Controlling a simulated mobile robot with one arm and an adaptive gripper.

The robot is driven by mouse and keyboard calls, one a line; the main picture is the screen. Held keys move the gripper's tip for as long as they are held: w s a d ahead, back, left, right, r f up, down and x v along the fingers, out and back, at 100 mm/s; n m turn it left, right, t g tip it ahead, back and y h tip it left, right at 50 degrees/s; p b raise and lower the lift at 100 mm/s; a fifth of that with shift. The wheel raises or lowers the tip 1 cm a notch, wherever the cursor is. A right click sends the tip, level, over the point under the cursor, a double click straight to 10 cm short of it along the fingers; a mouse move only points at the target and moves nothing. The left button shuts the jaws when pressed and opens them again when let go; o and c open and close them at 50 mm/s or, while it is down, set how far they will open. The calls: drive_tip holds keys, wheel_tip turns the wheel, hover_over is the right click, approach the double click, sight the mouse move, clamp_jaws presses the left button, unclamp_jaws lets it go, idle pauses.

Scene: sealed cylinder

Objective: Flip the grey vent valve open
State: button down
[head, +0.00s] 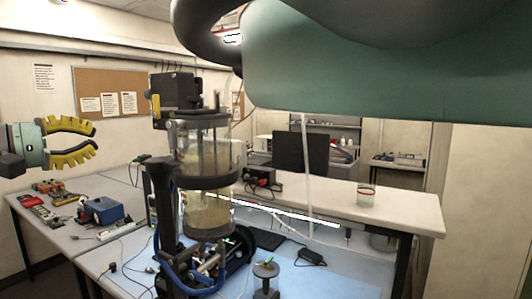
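The clear cylinder (208,150) stands upright on the bench, with dark bands and a black box-shaped head (176,91) above its left side. Its lower part (208,212) holds something yellowish. A small yellow piece (155,105) shows at the left of the head. I cannot surely pick out the grey vent valve; the fittings on the cylinder's top are too small to tell apart. My gripper (95,140), with yellow ribbed fingers, is open and empty in the air at the left. It is apart from the cylinder, and its fingers point right towards it.
A dark round-topped stand (266,271) is in front, right of the cylinder. Blue hoses (205,285) and cables lie around the cylinder's base. A blue device (102,211) and tools are on the left bench. A glass (366,195) stands on the white shelf (410,215).

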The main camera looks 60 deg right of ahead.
sight(173, 135)
drive_tip(key=s+d+p, duration=0.5)
drive_tip(key=d+p, duration=0.5)
drive_tip(key=p, duration=0.1)
drive_tip(key=shift+s+d+p, duration=0.15)
drive_tip(key=shift+s+p, duration=0.2)
